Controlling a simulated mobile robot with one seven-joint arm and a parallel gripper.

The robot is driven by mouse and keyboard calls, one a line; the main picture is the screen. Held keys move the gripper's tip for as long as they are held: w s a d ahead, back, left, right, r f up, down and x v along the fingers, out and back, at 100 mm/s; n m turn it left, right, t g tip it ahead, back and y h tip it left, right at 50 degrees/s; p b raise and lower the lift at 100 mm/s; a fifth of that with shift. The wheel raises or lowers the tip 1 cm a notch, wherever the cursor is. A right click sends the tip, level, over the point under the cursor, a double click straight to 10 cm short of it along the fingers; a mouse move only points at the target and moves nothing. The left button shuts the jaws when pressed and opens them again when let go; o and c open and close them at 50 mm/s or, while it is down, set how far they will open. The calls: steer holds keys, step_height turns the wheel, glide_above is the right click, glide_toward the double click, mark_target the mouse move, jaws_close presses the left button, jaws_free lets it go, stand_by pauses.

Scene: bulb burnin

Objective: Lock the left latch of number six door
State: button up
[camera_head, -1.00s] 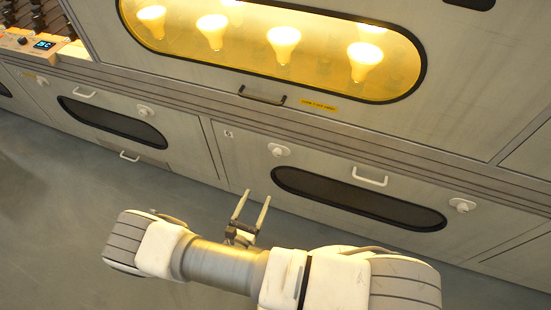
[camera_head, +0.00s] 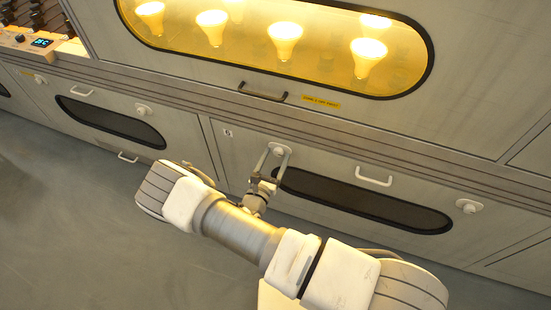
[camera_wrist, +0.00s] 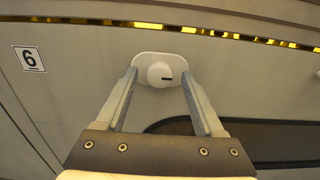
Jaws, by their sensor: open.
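The number six door (camera_head: 320,169) is a grey lower panel with a dark oval window and a white handle (camera_head: 374,177). Its "6" label (camera_wrist: 29,58) shows at left in the wrist view.
The right latch (camera_head: 468,206) sits at the door's other end. Above is a lit yellow window (camera_head: 240,50) with glowing bulbs and a dark handle (camera_head: 262,91). A neighbouring lower door (camera_head: 60,90) is at left. The floor (camera_head: 70,220) is clear.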

jaws_close()
stand_by(0.4)
stand_by(1.0)
